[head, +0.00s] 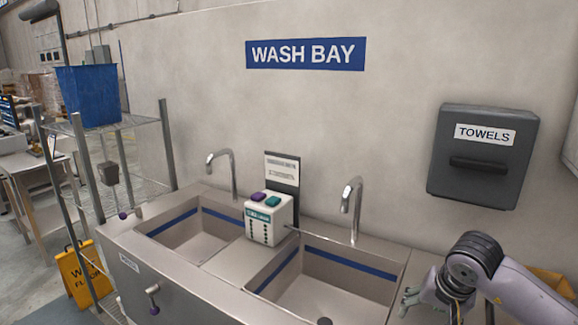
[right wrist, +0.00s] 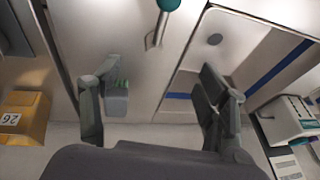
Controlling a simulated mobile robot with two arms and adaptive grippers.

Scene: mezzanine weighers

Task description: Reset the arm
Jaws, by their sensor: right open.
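My right arm reaches in from the right edge of the head view, its gripper (head: 424,303) low over the right end of the steel sink unit (head: 225,283). My left gripper is in neither view.
A dispenser box (head: 268,220) with purple and green buttons stands between two taps, the nearer being the right tap (head: 351,211). A towel dispenser (head: 485,155) hangs on the wall. A wire rack with a blue bin (head: 90,97) and a yellow floor sign (head: 83,274) stand left.

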